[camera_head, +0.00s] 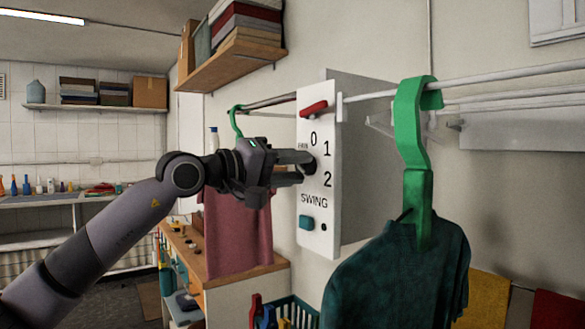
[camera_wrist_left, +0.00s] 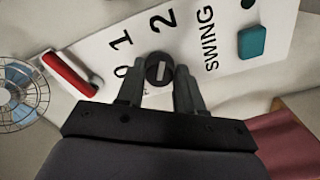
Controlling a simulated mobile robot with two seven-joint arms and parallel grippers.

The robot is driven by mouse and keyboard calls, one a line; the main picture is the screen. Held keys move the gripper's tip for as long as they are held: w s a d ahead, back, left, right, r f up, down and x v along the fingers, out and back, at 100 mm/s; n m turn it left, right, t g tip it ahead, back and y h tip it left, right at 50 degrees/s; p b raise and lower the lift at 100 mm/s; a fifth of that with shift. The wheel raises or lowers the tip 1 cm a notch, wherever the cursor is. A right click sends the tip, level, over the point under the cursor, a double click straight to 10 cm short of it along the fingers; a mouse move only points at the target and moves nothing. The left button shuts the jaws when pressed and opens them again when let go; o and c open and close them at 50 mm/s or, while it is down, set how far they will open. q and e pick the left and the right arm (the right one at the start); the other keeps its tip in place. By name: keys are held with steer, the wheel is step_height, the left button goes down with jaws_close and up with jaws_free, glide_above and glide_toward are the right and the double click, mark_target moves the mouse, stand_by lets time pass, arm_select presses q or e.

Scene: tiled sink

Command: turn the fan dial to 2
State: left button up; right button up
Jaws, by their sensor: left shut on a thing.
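The white control panel (camera_head: 318,250) faces me in the middle of the head view, with 0, 1, 2 and SWING printed on it. The dark round fan dial (camera_wrist_left: 158,68) shows in the wrist view with a light bar on its face; which number it points to I cannot tell. In the head view the dial is mostly hidden by my fingers. My left gripper (camera_head: 305,167) reaches in from the left and is shut on the dial, a finger at each side; it also shows in the wrist view (camera_wrist_left: 160,85). My right gripper is not in view.
A red switch (camera_head: 314,108) sits above the dial and a teal button (camera_head: 306,222) below. A green hanger (camera_head: 411,140) with a dark green shirt (camera_head: 400,275) hangs close on the right. A pink cloth (camera_head: 237,235) hangs behind my gripper. A wire fan (camera_wrist_left: 22,95) shows in the wrist view.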

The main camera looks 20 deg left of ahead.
arm_select(q)
steer(key=o, duration=1)
steer(key=shift+b+v, duration=1.2)
steer(key=shift+v, duration=2.4)
